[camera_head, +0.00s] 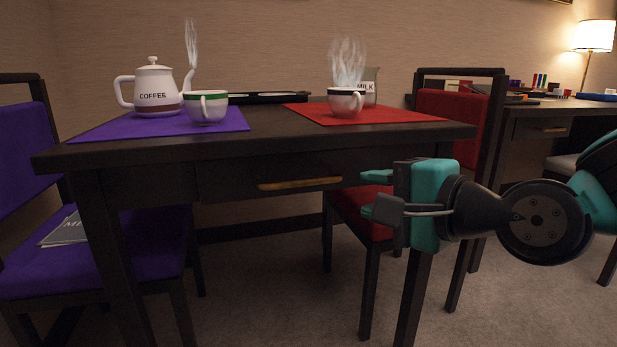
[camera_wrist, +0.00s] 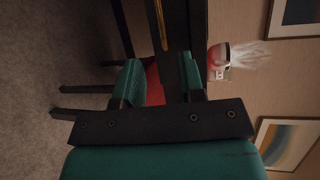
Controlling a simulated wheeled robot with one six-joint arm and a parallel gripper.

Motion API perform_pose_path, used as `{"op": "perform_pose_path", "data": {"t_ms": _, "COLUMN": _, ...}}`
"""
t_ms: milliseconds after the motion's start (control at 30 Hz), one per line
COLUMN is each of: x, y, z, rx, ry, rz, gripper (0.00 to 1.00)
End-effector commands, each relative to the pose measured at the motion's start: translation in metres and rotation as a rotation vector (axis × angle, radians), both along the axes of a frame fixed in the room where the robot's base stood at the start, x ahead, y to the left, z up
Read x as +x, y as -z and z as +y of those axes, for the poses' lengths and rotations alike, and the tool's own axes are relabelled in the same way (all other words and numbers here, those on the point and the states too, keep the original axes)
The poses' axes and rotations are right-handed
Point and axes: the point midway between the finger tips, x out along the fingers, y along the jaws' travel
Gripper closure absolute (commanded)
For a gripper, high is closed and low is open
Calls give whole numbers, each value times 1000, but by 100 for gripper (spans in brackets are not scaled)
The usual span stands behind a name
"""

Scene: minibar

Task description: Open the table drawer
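The dark table (camera_head: 120,154) stands in front of me with its drawer (camera_head: 229,181) under the top. The drawer looks closed. Its long brass handle (camera_head: 300,184) runs level along the drawer's lower front. In the wrist view the picture is turned, and the handle (camera_wrist: 161,24) shows at the top, ahead of the fingers. My gripper (camera_head: 372,194) is to the right of the handle, apart from it, with its fingers pointing left. The two fingers are spread with nothing between them; they also show in the wrist view (camera_wrist: 160,84).
On the table are a coffee pot (camera_head: 155,89), a green-rimmed cup (camera_head: 207,107), a steaming cup (camera_head: 345,102) and a milk jug (camera_head: 369,84). A red chair (camera_head: 358,205) stands behind the gripper, a purple chair (camera_head: 100,255) at left. A second table (camera_head: 540,115) is at right.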

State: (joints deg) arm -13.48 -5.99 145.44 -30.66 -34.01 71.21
Motion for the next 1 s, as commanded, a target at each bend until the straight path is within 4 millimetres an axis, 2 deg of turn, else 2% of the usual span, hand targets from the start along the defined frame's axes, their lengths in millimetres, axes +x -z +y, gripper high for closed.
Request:
{"op": "perform_pose_path", "data": {"t_ms": 67, "x": 7, "y": -6, "z": 5, "rx": -1, "ry": -4, "rz": 8, "gripper": 64}}
{"op": "perform_pose_path", "data": {"t_ms": 667, "x": 46, "y": 6, "z": 37, "rx": -3, "ry": 1, "rz": 8, "gripper": 64}}
{"op": "perform_pose_path", "data": {"t_ms": 800, "x": 71, "y": 15, "z": 60, "rx": -4, "ry": -5, "rz": -2, "gripper": 64}}
{"op": "perform_pose_path", "data": {"t_ms": 1000, "x": 98, "y": 24, "z": 80, "rx": -2, "ry": -3, "rz": 0, "gripper": 64}}
